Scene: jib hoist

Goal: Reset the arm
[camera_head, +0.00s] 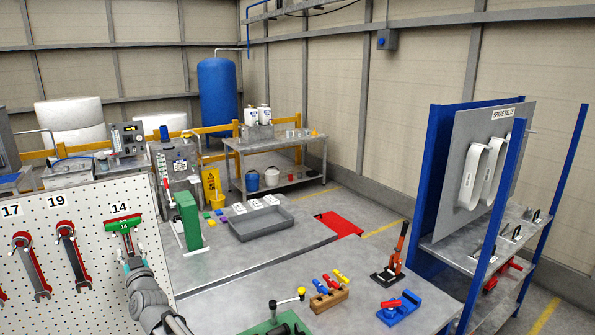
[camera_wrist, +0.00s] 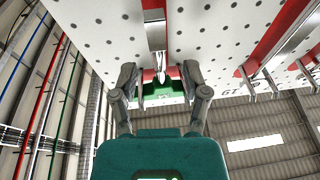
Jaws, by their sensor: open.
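My gripper (camera_head: 127,258) is at the pegboard (camera_head: 95,211), just below the green holder (camera_head: 125,224) under the label 14. In the wrist view my gripper (camera_wrist: 160,75) is open, with one finger on each side of the green holder (camera_wrist: 152,90) and a grey metal tool (camera_wrist: 155,32). Whether the fingers touch either one cannot be told. The grey body of my arm comes up from the lower edge of the head view.
Red-and-grey wrenches (camera_head: 72,250) hang under 17 and 19, left of my gripper. A bench (camera_head: 225,300) at the front carries a wooden block (camera_head: 329,299), a blue vise (camera_head: 399,307) and an orange-handled tool (camera_head: 393,255). A blue rack (camera_head: 437,170) stands at right.

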